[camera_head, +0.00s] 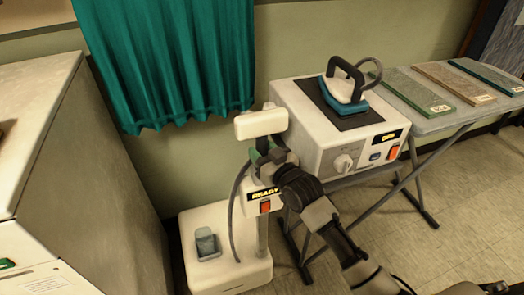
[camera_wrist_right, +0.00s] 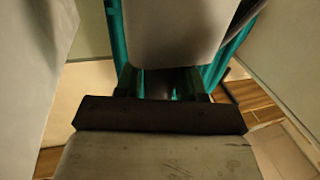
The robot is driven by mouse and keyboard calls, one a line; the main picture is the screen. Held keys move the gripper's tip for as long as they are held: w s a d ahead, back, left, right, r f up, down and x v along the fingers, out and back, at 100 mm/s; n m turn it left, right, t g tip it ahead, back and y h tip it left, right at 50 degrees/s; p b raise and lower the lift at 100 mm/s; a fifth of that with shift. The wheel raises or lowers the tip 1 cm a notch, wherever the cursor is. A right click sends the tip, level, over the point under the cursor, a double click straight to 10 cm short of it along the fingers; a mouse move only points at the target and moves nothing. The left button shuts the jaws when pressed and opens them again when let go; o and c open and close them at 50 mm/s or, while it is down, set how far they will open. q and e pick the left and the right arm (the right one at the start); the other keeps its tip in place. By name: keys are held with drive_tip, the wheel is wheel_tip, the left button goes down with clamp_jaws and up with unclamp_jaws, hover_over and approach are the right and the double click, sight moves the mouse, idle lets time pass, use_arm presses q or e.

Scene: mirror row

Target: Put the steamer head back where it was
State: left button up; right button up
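The steamer head (camera_head: 260,123) is a pale block above the steamer, in front of the green wall. It also shows large and close in the wrist view (camera_wrist_right: 172,35). My right gripper (camera_head: 264,152) is just below the block and appears shut on the steamer head's lower part; its fingertips are mostly hidden. The steamer (camera_head: 228,272) has a white base, a short pole and a lit READY panel (camera_head: 264,195) with a red switch. A grey hose (camera_head: 236,205) curves from near my gripper to the base. My left gripper is not in view.
A white iron station (camera_head: 325,150) with a teal iron (camera_head: 342,88) stands right of the steamer. An ironing board (camera_head: 425,122) carries coloured strips. A teal curtain (camera_head: 170,60) hangs behind. A pale cabinet (camera_head: 85,190) stands at left. Open floor (camera_head: 470,205) lies at right.

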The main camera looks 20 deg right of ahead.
drive_tip(key=o, duration=0.3)
drive_tip(key=shift+r, duration=0.15)
drive_tip(key=v, duration=1.2)
